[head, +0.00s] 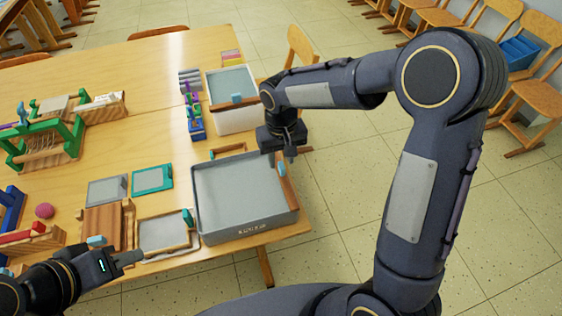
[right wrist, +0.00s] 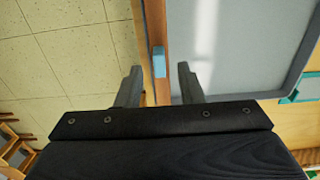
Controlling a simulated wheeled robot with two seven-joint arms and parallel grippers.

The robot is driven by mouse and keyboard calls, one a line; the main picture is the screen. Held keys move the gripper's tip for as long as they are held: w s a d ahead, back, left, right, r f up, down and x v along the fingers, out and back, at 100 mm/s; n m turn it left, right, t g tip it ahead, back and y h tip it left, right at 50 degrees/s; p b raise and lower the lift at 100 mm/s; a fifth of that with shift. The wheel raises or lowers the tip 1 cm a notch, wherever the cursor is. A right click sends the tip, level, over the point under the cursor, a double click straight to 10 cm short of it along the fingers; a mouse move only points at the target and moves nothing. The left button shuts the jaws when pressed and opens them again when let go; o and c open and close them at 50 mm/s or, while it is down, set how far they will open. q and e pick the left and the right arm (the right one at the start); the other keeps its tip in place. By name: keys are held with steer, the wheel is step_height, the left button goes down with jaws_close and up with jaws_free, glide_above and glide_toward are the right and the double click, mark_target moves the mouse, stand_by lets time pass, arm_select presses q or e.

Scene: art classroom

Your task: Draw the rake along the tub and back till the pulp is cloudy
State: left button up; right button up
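The grey tub (head: 222,238) stands at the table's near right corner, with smooth grey pulp (head: 235,190) inside. A wooden bar with a light-blue block, apparently the rake (head: 288,190), lies along the tub's right side. My right gripper (head: 288,156) is over the tub's far right corner, pointing down. In the right wrist view its fingers (right wrist: 158,87) are apart, one on each side of the rake (right wrist: 157,25) in the picture, with the blue block just ahead. Contact cannot be told. My left gripper (head: 135,258) is at the near table edge, left of the tub; its opening is unclear.
A white bin (head: 235,121) stands behind the tub. Open floor (head: 345,200) lies right of the table.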

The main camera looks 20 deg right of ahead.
steer(key=shift+f, duration=1.3)
jaws_close()
